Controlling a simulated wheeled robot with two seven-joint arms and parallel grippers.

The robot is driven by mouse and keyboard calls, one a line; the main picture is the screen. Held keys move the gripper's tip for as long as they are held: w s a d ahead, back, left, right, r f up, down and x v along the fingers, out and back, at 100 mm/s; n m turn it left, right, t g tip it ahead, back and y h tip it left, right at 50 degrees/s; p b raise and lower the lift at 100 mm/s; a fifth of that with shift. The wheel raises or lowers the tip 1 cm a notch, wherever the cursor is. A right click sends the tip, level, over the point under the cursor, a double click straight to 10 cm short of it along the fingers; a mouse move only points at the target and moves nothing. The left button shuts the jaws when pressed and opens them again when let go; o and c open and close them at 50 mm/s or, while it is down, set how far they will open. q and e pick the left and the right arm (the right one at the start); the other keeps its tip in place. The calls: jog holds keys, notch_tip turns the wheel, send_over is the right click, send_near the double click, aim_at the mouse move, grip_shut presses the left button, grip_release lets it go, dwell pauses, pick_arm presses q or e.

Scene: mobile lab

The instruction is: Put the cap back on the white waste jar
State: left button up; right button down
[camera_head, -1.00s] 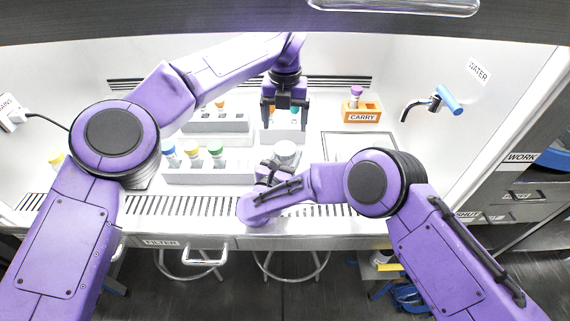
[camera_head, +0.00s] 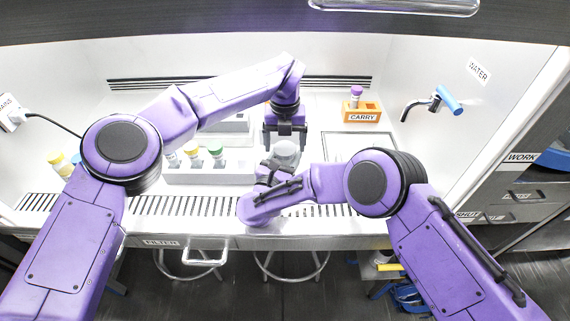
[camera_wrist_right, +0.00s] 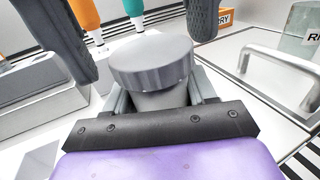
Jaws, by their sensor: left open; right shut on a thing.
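The white waste jar (camera_wrist_right: 155,100), shaded grey, stands upright between the jaws of my right gripper (camera_head: 272,170), which is shut on its body. A round, ribbed grey cap (camera_wrist_right: 152,62) sits on top of the jar, and it also shows in the head view (camera_head: 287,148). I cannot tell whether it is screwed tight. My left gripper (camera_head: 286,138) points down just above and behind the cap. It is open, and its dark fingers stand apart on either side in the right wrist view. They appear clear of the cap. The jar's lower part is hidden.
A white rack (camera_head: 210,174) with several capped tubes stands left of the jar. An orange CARRY rack (camera_head: 362,113) with a purple-capped tube is at the back right, near the blue-handled water tap (camera_head: 449,100). A vent grille (camera_head: 190,206) runs along the front edge.

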pick_arm(q)
jog(key=shift+f, duration=0.35)
jog(key=c, duration=1.1)
jog(key=o, duration=1.3)
jog(key=shift+c, duration=0.2)
notch_tip(320, 180, up, 12)
